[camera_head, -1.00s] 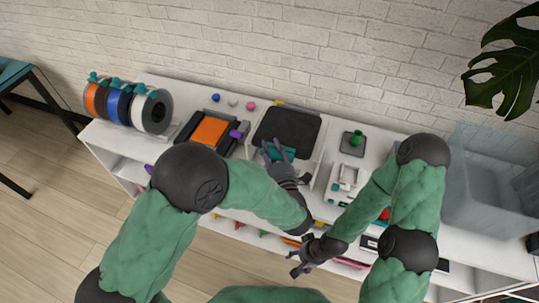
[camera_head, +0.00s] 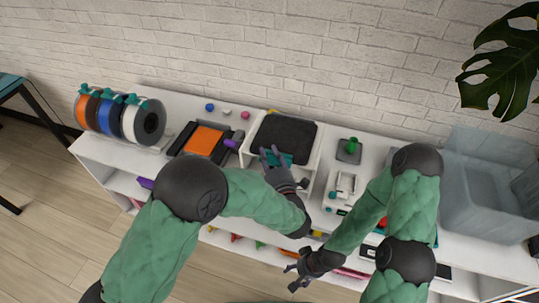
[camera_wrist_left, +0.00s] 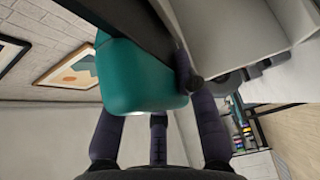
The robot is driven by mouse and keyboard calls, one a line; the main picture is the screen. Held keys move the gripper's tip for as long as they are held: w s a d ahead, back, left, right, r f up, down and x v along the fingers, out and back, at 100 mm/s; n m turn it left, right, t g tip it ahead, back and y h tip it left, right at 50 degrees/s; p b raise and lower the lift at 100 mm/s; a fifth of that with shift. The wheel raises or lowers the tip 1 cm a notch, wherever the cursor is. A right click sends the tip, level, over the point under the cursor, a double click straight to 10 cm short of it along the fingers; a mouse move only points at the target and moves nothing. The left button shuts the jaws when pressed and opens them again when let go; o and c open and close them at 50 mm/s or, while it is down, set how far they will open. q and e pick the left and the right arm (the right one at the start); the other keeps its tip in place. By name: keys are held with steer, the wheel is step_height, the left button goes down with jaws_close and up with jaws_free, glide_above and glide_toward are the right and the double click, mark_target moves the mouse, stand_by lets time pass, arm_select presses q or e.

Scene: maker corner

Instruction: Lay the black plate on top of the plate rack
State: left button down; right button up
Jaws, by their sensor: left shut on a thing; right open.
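The black plate (camera_head: 286,137) appears flat over the top of the white plate rack (camera_head: 314,150), with the rack's pale rim showing around it. I cannot tell whether it touches the rack all around. A teal block (camera_head: 286,159), which looks like the plate's grip, is at its front edge. My left gripper (camera_head: 272,158) is shut on this block. The wrist view shows the teal block (camera_wrist_left: 140,75) between the fingers, with a dark slab against it and white rack surfaces at the upper right. My right gripper (camera_head: 298,277) is open and empty, low in front of the shelf.
Left of the rack are an orange-topped black device (camera_head: 204,140) and several filament spools (camera_head: 120,117). Right of it are a green knobbed item (camera_head: 350,149), a small white machine (camera_head: 341,188) and a clear bin (camera_head: 480,185). Small balls lie behind, near the brick wall.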

stand_by(0.4)
arm_select(q)
jaws_free()
stand_by(0.4)
steer(key=shift+f, duration=0.6)
steer(key=s+a+p, duration=0.2)
steer(key=s, duration=0.5)
steer(key=shift+a, duration=0.2)
stand_by(2.6)
stand_by(0.5)
